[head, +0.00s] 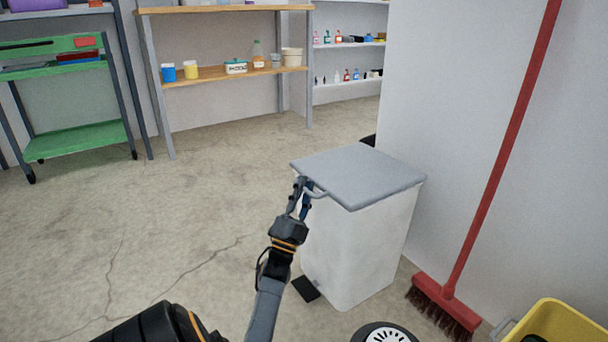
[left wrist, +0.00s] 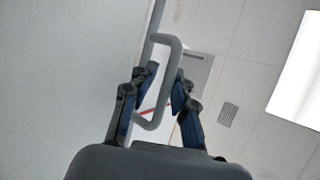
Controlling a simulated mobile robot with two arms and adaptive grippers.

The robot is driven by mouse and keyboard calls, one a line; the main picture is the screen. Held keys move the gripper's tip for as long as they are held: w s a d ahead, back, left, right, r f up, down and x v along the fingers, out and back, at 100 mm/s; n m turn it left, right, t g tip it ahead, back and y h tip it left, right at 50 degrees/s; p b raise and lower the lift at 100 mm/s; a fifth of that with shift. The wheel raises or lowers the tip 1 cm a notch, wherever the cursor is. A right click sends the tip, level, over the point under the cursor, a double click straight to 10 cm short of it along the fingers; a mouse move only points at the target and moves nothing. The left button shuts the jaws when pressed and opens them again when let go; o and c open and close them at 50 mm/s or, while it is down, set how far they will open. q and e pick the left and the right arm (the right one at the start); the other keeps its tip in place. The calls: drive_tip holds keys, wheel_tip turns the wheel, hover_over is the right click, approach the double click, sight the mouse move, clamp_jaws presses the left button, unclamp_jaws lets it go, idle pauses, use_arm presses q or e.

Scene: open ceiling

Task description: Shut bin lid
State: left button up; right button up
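The bin (head: 355,250) is a white box standing against a white wall in the head view. Its grey lid (head: 358,175) lies flat across the top, with no gap that I can make out. A grey loop handle (left wrist: 168,85) sticks out from the lid's near left edge. My left gripper (head: 303,186) is at this handle; it also shows in the left wrist view (left wrist: 164,84). Its two fingers stand apart on either side of the handle bar, with a gap visible between one finger and the bar. My right gripper is not in view.
A black pedal (head: 306,289) sits at the bin's foot. A red broom (head: 445,300) leans on the wall to the right, near a yellow bucket (head: 553,325). A green cart (head: 78,140) and shelves (head: 225,74) stand behind. The floor on the left is clear.

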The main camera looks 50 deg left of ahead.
use_arm(q)
drive_tip(key=shift+f, duration=0.1)
drive_tip(key=shift+r, duration=0.2)
wheel_tip(320, 180, up, 10)
drive_tip(key=shift+f, duration=0.1)
idle(0.3)
